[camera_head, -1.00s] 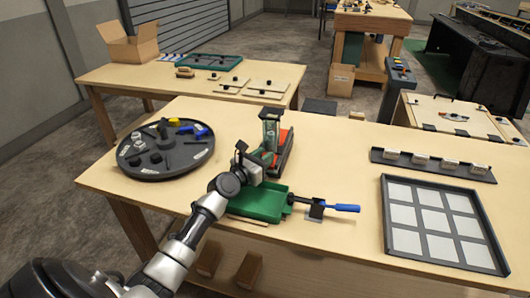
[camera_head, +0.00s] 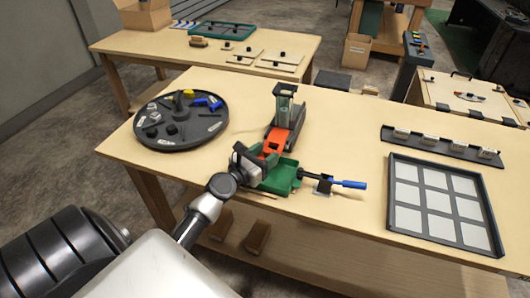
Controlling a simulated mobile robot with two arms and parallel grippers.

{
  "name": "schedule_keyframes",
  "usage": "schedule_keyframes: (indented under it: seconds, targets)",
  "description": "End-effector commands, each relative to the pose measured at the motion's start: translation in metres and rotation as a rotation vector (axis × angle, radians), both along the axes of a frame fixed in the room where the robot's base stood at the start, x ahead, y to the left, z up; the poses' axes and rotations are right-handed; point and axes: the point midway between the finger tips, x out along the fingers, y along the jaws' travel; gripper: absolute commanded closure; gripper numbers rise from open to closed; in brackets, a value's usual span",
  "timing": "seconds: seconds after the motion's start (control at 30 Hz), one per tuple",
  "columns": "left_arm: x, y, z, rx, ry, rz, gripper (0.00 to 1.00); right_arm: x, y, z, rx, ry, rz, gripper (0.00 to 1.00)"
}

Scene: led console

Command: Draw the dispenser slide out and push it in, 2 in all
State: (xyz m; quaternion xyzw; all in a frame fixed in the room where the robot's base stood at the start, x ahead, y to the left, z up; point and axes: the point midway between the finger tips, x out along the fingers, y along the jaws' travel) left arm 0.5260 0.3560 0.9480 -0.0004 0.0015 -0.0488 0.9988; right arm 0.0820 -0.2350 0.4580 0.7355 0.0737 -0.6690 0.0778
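My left gripper (camera_head: 264,157) is at the slide's near end, above the tray's left part. The gripper body hides its fingertips and the slide's front, so I cannot tell whether it grips the slide. My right gripper is not in view.
A round dark tray (camera_head: 181,122) with small parts is on the left. A blue-handled tool (camera_head: 346,184) rests in a holder right of the green tray. A framed grid panel (camera_head: 440,208) and a dark rack (camera_head: 442,145) are at the right. Table between them is clear.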

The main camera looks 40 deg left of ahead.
Motion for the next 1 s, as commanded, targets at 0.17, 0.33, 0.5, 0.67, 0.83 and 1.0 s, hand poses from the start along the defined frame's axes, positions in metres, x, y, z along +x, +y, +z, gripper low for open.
schedule_keyframes:
  seconds: [0.17,0.33,0.5,0.67,0.83,1.0]
  targets:
    - [0.001,0.001,0.001,0.001,-0.003,0.001,0.51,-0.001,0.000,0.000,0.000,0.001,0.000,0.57]
    - [-0.007,0.002,0.000,0.001,-0.002,0.002,0.51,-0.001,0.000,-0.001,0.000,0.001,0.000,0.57]
    - [-0.036,0.004,-0.001,0.001,0.000,0.002,0.51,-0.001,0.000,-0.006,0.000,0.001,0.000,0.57]
    - [-0.069,0.007,-0.003,0.000,0.000,0.002,0.51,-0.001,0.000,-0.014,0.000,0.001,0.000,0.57]
    - [-0.096,0.010,-0.002,0.000,-0.001,0.002,0.51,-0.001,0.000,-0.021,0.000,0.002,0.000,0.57]
    - [-0.107,0.010,0.000,0.000,-0.002,0.001,0.51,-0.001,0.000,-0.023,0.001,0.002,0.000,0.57]
